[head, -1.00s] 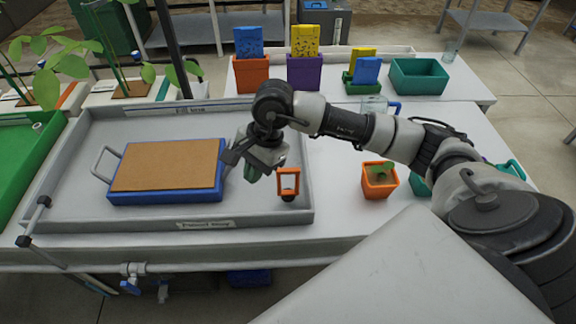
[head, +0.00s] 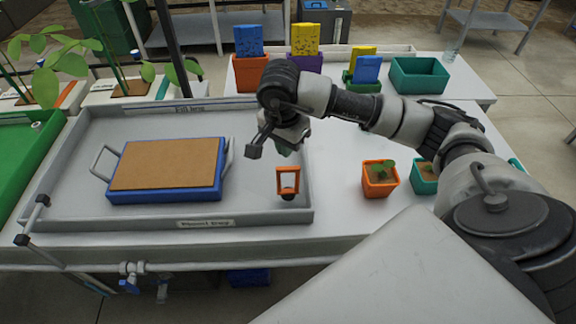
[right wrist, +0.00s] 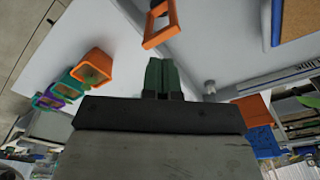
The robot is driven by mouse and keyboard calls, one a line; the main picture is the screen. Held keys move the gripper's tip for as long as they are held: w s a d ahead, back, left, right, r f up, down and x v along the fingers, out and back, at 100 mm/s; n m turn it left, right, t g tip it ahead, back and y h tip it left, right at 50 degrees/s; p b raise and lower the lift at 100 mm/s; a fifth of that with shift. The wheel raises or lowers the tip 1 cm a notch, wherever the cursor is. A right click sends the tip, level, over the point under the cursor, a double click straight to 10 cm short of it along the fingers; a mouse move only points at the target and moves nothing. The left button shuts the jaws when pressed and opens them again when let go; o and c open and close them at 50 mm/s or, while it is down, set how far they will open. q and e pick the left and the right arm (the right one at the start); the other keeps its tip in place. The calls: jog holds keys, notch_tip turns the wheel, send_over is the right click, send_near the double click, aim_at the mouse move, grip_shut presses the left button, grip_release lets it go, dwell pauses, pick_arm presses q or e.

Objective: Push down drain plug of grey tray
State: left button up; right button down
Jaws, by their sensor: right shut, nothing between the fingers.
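The grey tray (head: 80,208) lies on the white bench. The drain plug (head: 288,180), an orange loop handle on a dark round base, stands upright near the tray's front right corner. Its orange handle also shows at the top of the right wrist view (right wrist: 161,24). My right gripper (head: 287,149) hangs over the tray's right side, above and behind the plug in the head view. Its greenish fingers (right wrist: 163,74) are together, with nothing between them, and appear apart from the handle. My left gripper is not in view.
A blue box with a brown top (head: 168,165) takes up the tray's left and middle. An orange pot (head: 380,180) and a teal pot (head: 424,178) with seedlings stand right of the tray. Coloured bins, such as the teal one (head: 420,77), stand at the back.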

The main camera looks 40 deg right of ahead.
aim_at(288, 168)
jog(key=shift+w+d+f+b, duration=0.15)
jog(key=shift+f+b, duration=0.55)
jog(key=shift+f, duration=0.8)
jog(key=shift+s+d+f+b, duration=0.15)
jog(key=shift+f+b, duration=0.55)
jog(key=shift+f, duration=0.75)
jog(key=shift+w+f, duration=0.1)
